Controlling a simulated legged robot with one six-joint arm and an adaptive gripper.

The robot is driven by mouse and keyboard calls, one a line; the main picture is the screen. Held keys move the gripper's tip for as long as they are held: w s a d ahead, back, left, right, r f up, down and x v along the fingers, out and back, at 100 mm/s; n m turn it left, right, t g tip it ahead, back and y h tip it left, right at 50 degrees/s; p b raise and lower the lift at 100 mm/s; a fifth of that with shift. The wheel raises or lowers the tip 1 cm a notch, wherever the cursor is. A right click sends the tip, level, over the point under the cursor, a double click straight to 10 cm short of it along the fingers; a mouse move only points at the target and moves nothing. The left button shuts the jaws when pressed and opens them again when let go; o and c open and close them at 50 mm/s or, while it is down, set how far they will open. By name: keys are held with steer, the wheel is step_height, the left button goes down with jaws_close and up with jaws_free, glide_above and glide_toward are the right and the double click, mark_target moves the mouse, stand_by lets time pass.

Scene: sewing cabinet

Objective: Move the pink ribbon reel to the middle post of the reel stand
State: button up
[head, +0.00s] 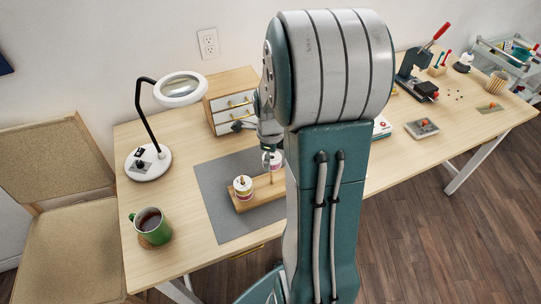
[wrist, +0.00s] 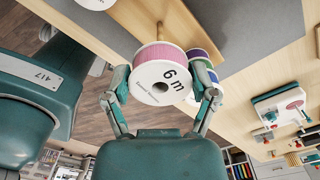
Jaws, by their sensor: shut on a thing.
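The pink ribbon reel (wrist: 159,52), with a white face marked "6 m", is between the two fingers of my gripper (wrist: 166,88) in the wrist view. My gripper is shut on it. In the head view the held reel (head: 271,161) appears above the wooden reel stand (head: 264,200), partly hidden by my arm. A bare post (head: 271,178) shows below it; I cannot tell whether the reel is lined up with it. Another white-topped reel (head: 243,187) sits at the stand's left end. A purple and green reel (wrist: 203,57) shows behind the pink one in the wrist view.
The stand rests on a grey mat (head: 219,197). A magnifier lamp (head: 148,163), a green mug (head: 151,226) and a small drawer cabinet (head: 232,83) stand around it. My arm hides the stand's right side. A press (head: 418,76) is further right.

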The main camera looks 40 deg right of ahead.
steer(key=shift+f, duration=1.5)
stand_by(0.3)
steer(key=o, duration=0.9)
steer(key=shift+c, duration=0.2)
step_height(320, 180, up, 12)
stand_by(0.4)
